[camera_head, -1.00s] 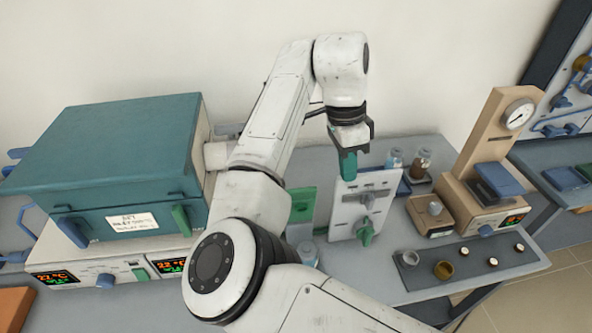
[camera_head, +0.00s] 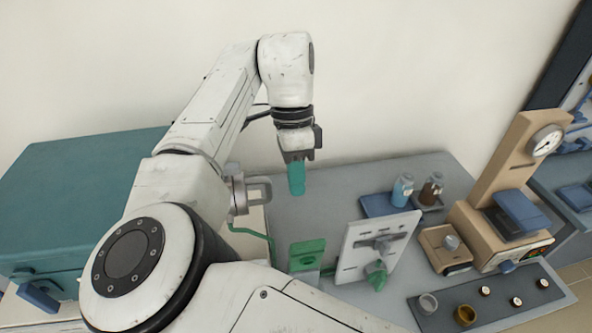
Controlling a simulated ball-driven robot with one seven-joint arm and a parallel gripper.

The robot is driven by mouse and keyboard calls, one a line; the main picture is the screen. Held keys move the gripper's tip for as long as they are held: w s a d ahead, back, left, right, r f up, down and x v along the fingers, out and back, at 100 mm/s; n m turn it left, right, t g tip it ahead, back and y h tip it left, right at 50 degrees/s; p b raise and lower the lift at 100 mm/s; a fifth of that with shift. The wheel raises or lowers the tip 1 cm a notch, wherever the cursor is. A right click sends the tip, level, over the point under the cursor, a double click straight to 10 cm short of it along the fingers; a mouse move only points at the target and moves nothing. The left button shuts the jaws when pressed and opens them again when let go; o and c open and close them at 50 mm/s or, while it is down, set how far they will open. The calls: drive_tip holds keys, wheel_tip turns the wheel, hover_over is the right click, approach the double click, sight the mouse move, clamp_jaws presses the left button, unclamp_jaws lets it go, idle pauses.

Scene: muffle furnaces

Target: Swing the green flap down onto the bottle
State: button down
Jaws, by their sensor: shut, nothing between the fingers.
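The green flap (camera_head: 307,248) is left of a white panel (camera_head: 352,250) with a green handle (camera_head: 376,274). Its lower part is cut off by my arm, and I cannot tell its exact tilt. The bottle at the flap is not visible; my arm covers the space in front of it. My gripper (camera_head: 296,180) has teal fingers, points down and is shut and empty. It hangs above and behind the flap, apart from it.
A large teal furnace (camera_head: 85,190) stands at the left, beside a grey bracket (camera_head: 248,193). A blue-capped bottle (camera_head: 402,190) and a brown bottle (camera_head: 431,189) stand behind the panel. A wooden gauge stand (camera_head: 500,185) is at the right. Bench behind the flap is clear.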

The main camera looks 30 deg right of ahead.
sight(306, 256)
drive_tip(key=s+a+f+p, duration=0.1)
drive_tip(key=s+f+p, duration=0.1)
drive_tip(key=s+f, duration=0.3)
drive_tip(key=shift+s+a+f, duration=0.3)
drive_tip(key=shift+a+f, duration=0.05)
drive_tip(key=shift+f, duration=0.4)
drive_tip(key=shift+f, duration=0.1)
